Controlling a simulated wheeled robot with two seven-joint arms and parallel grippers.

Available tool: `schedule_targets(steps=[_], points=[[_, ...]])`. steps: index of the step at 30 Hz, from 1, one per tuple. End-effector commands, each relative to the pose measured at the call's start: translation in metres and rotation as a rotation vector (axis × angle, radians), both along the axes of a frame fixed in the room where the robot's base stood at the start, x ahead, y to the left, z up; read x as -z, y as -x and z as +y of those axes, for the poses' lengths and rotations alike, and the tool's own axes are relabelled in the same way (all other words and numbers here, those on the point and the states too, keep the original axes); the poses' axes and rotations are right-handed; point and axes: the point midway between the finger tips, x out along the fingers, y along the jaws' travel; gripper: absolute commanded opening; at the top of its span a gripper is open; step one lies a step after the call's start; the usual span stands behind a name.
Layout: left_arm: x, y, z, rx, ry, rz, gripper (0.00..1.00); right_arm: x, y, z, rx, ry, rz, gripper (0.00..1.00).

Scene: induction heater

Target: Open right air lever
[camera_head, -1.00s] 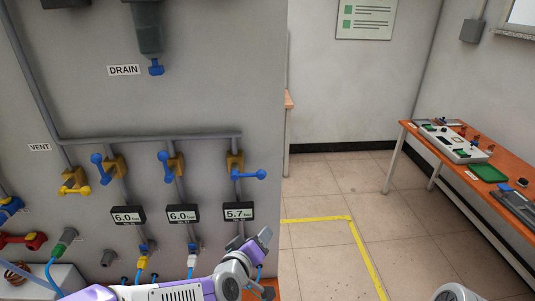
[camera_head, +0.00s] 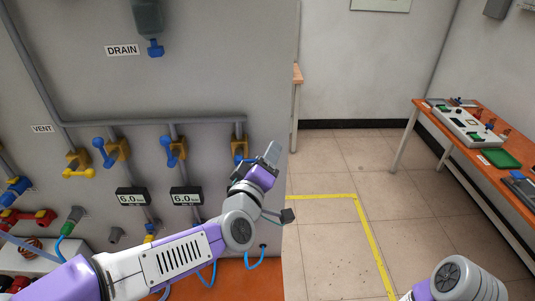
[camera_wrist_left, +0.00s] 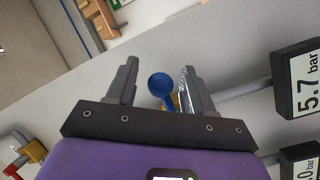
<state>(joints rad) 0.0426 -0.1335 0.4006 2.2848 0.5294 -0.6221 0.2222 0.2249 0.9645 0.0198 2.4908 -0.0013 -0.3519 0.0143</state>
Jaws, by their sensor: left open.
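The right air valve (camera_head: 240,149) is the rightmost of the row under the grey pipe, with a yellow body and a blue lever. In the head view its lever is mostly hidden behind my left gripper (camera_head: 264,163). In the left wrist view, the blue ball end of the lever (camera_wrist_left: 160,85) sits between the two fingers of my left gripper (camera_wrist_left: 158,70), with the yellow valve body just behind it. The fingers are open, one on each side of the ball; I cannot tell whether either touches it. My right gripper is not in view; part of my right arm shows at the bottom right.
Two other blue-levered valves (camera_head: 173,150) (camera_head: 110,152) and a yellow vent valve (camera_head: 77,165) stand to the left. Gauges (camera_head: 187,197) hang below; the nearest (camera_wrist_left: 300,80) reads 5.7 bar. Right of the panel is open floor, then an orange table (camera_head: 490,185).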

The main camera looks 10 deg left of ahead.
Motion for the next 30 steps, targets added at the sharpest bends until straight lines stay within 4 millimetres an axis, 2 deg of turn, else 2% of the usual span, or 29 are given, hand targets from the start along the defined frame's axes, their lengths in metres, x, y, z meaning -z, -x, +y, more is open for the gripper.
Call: schedule_targets(steps=[5, 14, 24, 30], points=[[0.0002, -0.0111, -0.0007, 0.000, 0.000, 0.000, 0.52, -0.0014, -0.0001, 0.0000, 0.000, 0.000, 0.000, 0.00], [0.0003, -0.0123, -0.0008, 0.000, -0.001, 0.000, 0.51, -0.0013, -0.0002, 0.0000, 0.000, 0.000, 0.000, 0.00], [-0.0004, -0.0121, -0.0010, 0.001, -0.001, -0.002, 0.00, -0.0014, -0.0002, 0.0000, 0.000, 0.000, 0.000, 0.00], [-0.0015, -0.0122, -0.0010, 0.001, -0.002, -0.005, 0.00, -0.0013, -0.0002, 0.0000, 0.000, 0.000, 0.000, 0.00]])
